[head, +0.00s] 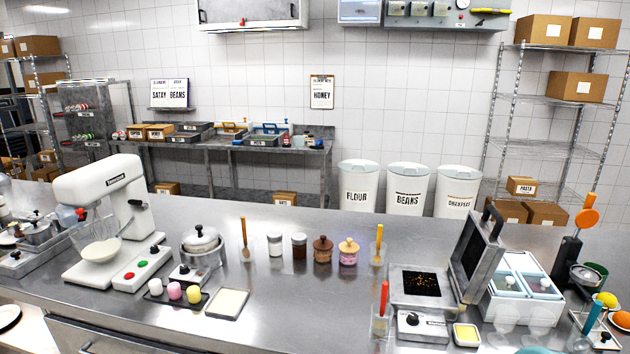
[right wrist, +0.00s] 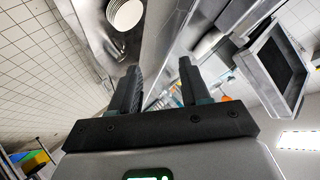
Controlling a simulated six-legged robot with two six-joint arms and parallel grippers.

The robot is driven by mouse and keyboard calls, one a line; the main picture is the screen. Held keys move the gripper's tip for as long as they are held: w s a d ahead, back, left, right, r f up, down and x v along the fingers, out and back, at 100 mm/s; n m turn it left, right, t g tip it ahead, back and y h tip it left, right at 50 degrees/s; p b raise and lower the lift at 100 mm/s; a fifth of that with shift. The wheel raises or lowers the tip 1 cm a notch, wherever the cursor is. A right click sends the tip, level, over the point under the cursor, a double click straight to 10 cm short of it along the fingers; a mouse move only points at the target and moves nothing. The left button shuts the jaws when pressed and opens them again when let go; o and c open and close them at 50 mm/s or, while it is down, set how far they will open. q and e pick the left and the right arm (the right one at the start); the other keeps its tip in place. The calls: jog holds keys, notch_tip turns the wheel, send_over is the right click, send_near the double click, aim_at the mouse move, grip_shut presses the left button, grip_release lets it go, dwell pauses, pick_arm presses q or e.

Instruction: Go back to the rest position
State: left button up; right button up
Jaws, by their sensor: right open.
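My right gripper (right wrist: 158,80) shows in the right wrist view with its two dark fingers apart and nothing between them. It is clear of any object there. In the head view neither gripper can be made out over the steel counter (head: 290,320). My left gripper is not in view.
A white stand mixer (head: 105,195) stands at the left of the counter. Several jars, a waffle-type press (head: 475,252) and a white two-lid container (head: 522,290) stand towards the right. The front middle is clear.

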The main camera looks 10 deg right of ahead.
jog(key=s+a+f+n+y, duration=0.7)
jog(key=s+a+f+n, duration=0.3)
jog(key=a+f, duration=0.35)
jog(key=s+a+f+n+g+y, duration=0.1)
jog(key=s+a+n+g+y, duration=0.2)
jog(key=s+a, duration=0.3)
jog(key=s+a+n+g+y, duration=0.3)
jog(key=s+a, duration=0.3)
jog(key=s, duration=0.5)
jog(key=shift+f+n, duration=0.35)
jog(key=shift+n, duration=0.35)
jog(key=shift+w, duration=0.2)
jog(key=shift+s, duration=0.15)
